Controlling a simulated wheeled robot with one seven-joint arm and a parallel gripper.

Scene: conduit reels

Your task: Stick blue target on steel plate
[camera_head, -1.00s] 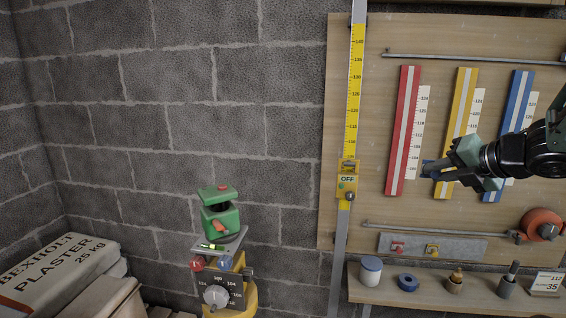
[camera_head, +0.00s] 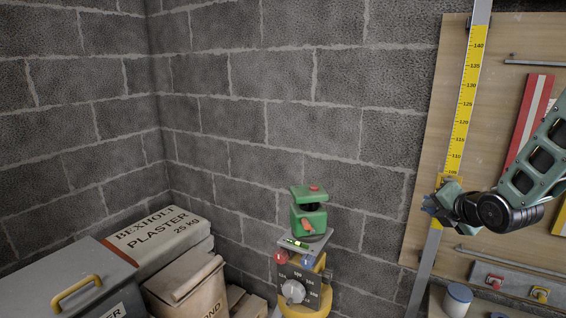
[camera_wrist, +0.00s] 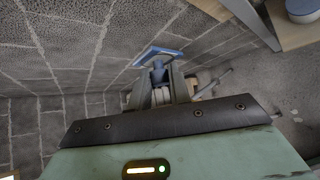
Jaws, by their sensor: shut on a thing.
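My gripper (camera_head: 440,203) is shut on the blue target (camera_wrist: 160,55) and holds it in the air in front of the yellow graduated staff (camera_head: 464,98). In the wrist view, my gripper (camera_wrist: 160,88) grips the small stem behind the target's flat blue square; most of its front face points away. The grey steel plate (camera_head: 517,284) is low on the wooden board at the right, below and apart from my gripper.
A green laser device (camera_head: 309,218) stands on a yellow mount with a dial (camera_head: 293,291) left of the board. Plaster bags (camera_head: 155,235) and a grey box (camera_head: 60,285) fill the lower left. A white-and-blue pot (camera_head: 458,298) stands below the board.

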